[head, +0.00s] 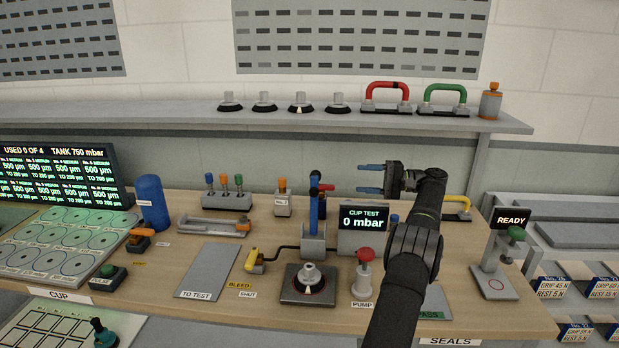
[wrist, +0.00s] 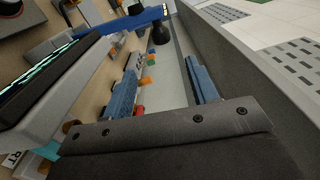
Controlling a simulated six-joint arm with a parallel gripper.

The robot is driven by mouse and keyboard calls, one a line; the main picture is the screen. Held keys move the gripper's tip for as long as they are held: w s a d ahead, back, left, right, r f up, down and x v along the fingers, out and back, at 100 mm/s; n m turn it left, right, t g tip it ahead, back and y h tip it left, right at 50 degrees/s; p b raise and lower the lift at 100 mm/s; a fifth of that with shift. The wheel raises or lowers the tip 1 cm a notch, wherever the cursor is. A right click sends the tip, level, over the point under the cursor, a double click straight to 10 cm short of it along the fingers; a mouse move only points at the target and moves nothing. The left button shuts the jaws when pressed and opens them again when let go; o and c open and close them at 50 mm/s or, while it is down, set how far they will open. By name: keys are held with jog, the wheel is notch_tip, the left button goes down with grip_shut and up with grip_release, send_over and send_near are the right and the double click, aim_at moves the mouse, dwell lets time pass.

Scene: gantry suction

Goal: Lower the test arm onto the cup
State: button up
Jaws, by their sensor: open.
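The blue test arm (head: 314,206) stands upright on a grey bracket (head: 313,243), with a dark knob at its top. The cup (head: 309,275), pale with a dark rim, sits on a dark square plate in front of the bracket. My gripper (head: 361,178) is open and empty, its blue fingers pointing left, to the right of the arm's top and apart from it. In the wrist view my gripper (wrist: 162,75) shows both fingers spread, and the blue arm (wrist: 120,24) crosses beyond them with a black knob (wrist: 160,33) at its end. The cup cannot be made out there.
The CUP TEST display (head: 363,218), reading 0 mbar, stands below my gripper. The red-topped pump (head: 365,272) is right of the cup. A yellow-handled bleed lever (head: 255,259) is left of it. The shelf (head: 200,119) runs behind. The TO TEST pad (head: 207,272) is bare.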

jog(key=a, duration=1.7)
jog(key=shift+a, duration=0.2)
jog(key=shift+r, duration=0.1)
grip_shut()
